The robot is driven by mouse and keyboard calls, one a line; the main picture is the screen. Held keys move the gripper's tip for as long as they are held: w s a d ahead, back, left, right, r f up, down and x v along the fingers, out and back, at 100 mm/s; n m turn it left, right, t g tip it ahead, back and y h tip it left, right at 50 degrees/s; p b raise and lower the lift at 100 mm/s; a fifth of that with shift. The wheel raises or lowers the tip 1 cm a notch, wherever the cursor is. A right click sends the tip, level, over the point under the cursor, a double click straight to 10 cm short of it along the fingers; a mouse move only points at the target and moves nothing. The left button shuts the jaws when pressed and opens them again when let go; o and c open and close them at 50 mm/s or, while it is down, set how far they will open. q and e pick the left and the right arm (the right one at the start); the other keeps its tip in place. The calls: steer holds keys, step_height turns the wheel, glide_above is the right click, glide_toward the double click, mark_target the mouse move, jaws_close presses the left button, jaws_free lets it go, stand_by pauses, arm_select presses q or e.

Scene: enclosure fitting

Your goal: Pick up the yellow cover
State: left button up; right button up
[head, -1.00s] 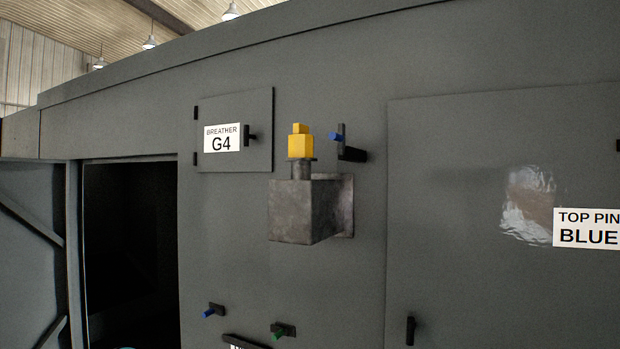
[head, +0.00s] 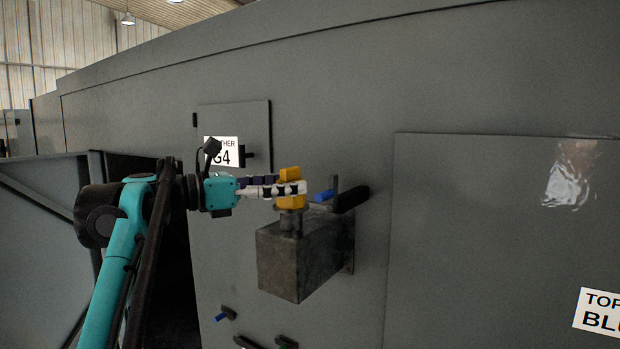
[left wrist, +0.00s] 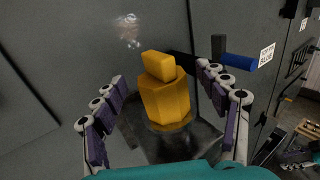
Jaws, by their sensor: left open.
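The yellow cover (head: 291,202) sits upright on the short stub on top of the grey metal box (head: 290,265), which sticks out from the enclosure wall. In the left wrist view the cover (left wrist: 165,100) shows a wide body with a narrower block on top. My left gripper (head: 290,188) is at the cover in the head view, with its fingers partly in front of it. In the left wrist view the open fingers (left wrist: 168,105) stand on either side of the cover, with gaps visible on both sides.
A blue pin (head: 324,196) and a black handle (head: 351,199) stick out from the wall just right of the cover. More small handles (head: 226,313) are below the box.

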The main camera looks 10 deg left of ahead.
arm_select(q)
steer(key=shift+s+a+r+p, duration=0.2)
steer(key=shift+s+a+p, duration=0.1)
steer(key=shift+s+a, duration=0.15)
steer(key=x, duration=0.4)
steer(key=p+x, duration=0.1)
steer(key=x, duration=0.2)
steer(key=shift+f, duration=0.4)
steer(key=shift+v, duration=0.75)
steer(key=shift+s+a+r, duration=0.15)
steer(key=shift+s+a, duration=0.05)
steer(key=shift+s, duration=0.05)
steer(key=c, duration=0.9)
steer(key=shift+w+d, duration=0.2)
steer(key=shift+c, duration=0.9)
arm_select(e)
steer(key=shift+s+a+r, duration=0.25)
steer(key=shift+r, duration=0.3)
steer(key=shift+s+a+r, duration=0.25)
steer(key=shift+r, duration=0.25)
